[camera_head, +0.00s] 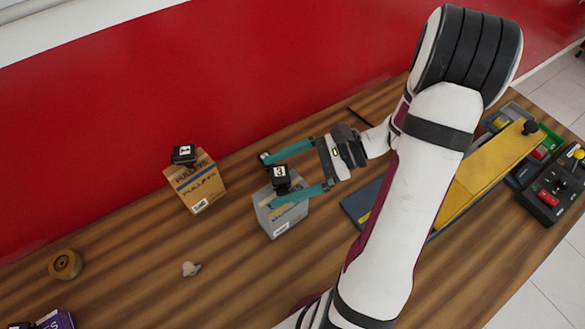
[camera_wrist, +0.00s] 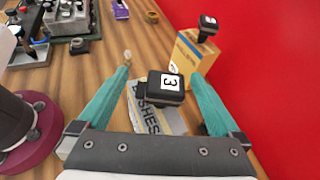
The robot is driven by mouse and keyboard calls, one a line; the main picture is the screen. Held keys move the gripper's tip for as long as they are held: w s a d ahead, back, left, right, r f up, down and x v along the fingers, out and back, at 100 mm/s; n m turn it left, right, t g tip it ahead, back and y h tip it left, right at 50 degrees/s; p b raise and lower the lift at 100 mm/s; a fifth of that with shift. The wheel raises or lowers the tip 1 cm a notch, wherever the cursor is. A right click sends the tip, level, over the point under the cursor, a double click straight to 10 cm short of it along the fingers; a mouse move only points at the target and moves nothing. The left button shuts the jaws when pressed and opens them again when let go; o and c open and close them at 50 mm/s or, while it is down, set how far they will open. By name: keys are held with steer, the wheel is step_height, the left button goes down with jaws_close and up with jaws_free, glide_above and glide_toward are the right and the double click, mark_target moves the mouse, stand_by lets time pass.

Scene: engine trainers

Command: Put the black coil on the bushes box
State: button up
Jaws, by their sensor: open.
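A black coil (camera_head: 281,178) with a white "3" label sits at the top of the grey-white bushes box (camera_head: 283,219), apparently resting on it. In the wrist view the coil (camera_wrist: 166,85) lies between my teal fingers, with the lettered box (camera_wrist: 145,117) below it. My gripper (camera_head: 269,180) is open, one finger on each side of the coil, and gaps show between the fingers and the coil. Another black coil (camera_head: 183,154) with a white label sits on the orange pulleys box (camera_head: 200,187) to the left.
A brown roll (camera_head: 65,265), a small pale lump (camera_head: 191,269) and a purple box (camera_head: 57,320) lie on the wooden table at the left. A yellow and blue trainer (camera_head: 487,178) and a control box (camera_head: 556,186) stand at the right. A red wall (camera_head: 190,80) rises behind.

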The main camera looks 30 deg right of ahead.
steer(key=v, duration=1.2)
steer(key=s+a+r+n+g+h, duration=0.25)
steer(key=a+n+g+h, duration=0.4)
steer(key=a, duration=0.85)
steer(key=s+a+f+n+t+h, duration=0.1)
steer(key=s+a+n+h, duration=0.3)
steer(key=n, duration=0.5)
steer(key=s+a+f, duration=0.1)
steer(key=s+a, duration=0.1)
steer(key=s, duration=0.1)
